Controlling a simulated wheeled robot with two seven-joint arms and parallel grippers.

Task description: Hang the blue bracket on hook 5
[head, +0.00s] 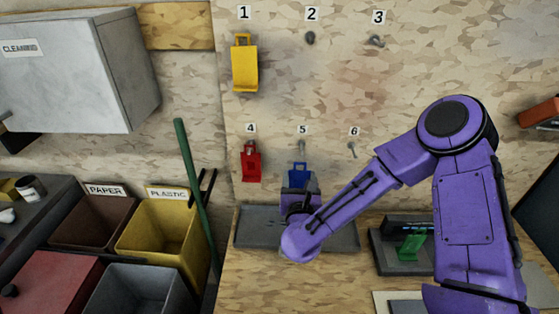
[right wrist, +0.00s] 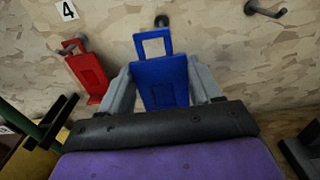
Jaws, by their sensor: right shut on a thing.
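The blue bracket (head: 299,172) is upright in front of the wall board, with its open loop at the top. In the right wrist view the blue bracket (right wrist: 162,82) sits between both fingers of my right gripper (right wrist: 163,88), which is shut on its sides. Hook 5 (head: 302,147) shows just above the loop in the head view; it also shows above the loop in the right wrist view (right wrist: 161,20). The loop appears below the hook; their depth gap is unclear. In the head view my right gripper (head: 299,190) is partly hidden by its own wrist. My left gripper is out of view.
A red bracket (head: 251,162) hangs on hook 4, left of the blue one. A yellow bracket (head: 244,66) hangs on hook 1. Hooks 2 (head: 310,38), 3 (head: 376,41) and 6 (head: 352,150) are bare. A grey tray (head: 250,238) lies below on the bench.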

